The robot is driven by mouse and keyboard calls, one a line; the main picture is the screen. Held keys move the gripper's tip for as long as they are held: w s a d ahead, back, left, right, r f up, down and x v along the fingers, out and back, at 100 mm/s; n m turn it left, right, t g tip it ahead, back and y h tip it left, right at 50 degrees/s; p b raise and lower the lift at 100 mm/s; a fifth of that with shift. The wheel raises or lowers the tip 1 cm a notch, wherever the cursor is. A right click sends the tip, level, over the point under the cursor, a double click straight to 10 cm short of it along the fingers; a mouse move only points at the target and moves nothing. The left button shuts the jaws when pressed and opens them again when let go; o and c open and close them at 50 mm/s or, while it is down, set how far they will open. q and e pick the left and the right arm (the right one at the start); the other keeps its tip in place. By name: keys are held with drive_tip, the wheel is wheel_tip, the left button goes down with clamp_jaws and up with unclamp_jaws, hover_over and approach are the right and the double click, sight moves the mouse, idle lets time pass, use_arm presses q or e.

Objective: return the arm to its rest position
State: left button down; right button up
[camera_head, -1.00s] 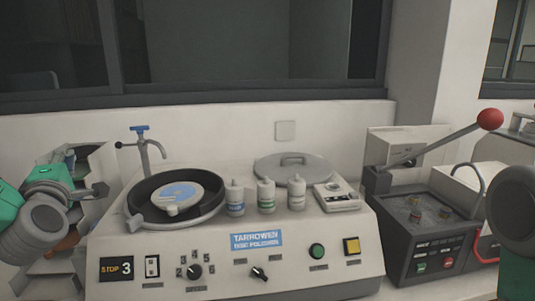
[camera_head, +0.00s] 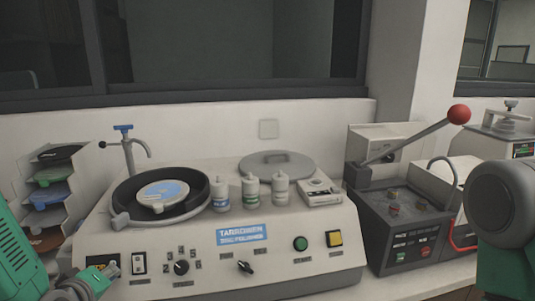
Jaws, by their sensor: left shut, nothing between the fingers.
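My left arm, teal and grey, comes in at the lower left corner. Its left gripper (camera_head: 106,276) is low in front of the polisher's front panel, over the left end where the stop display (camera_head: 98,262) is partly hidden. The gripper is shut and empty. I cannot tell whether it touches the panel. My right arm shows at the right edge as a grey round joint and a teal link; its gripper is out of view.
The disc polisher (camera_head: 215,262) fills the middle, with bottles and a round lid on top. A rack of discs (camera_head: 52,190) stands at left. The mounting press (camera_head: 398,235) with a red-knobbed lever (camera_head: 459,114) stands at right, near my right arm.

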use_arm(q)
drive_tip(key=s+d+f+m+g+h, duration=0.2)
drive_tip(key=s+d+f+m+g, duration=0.2)
drive_tip(key=s+f, duration=0.55)
drive_tip(key=s+d+f+m+g, duration=0.35)
drive_tip(key=s+f, duration=0.35)
drive_tip(key=s, duration=0.3)
drive_tip(key=s+d+f+m+g, duration=0.2)
drive_tip(key=s+f+m+g, duration=0.3)
drive_tip(key=s, duration=0.6)
drive_tip(key=w+f+b, duration=0.3)
drive_tip(key=f+b, duration=0.6)
drive_tip(key=b, duration=0.1)
drive_tip(key=shift+d+f+t, duration=0.25)
drive_tip(key=shift+f+t, duration=0.05)
drive_tip(key=shift+t, duration=0.15)
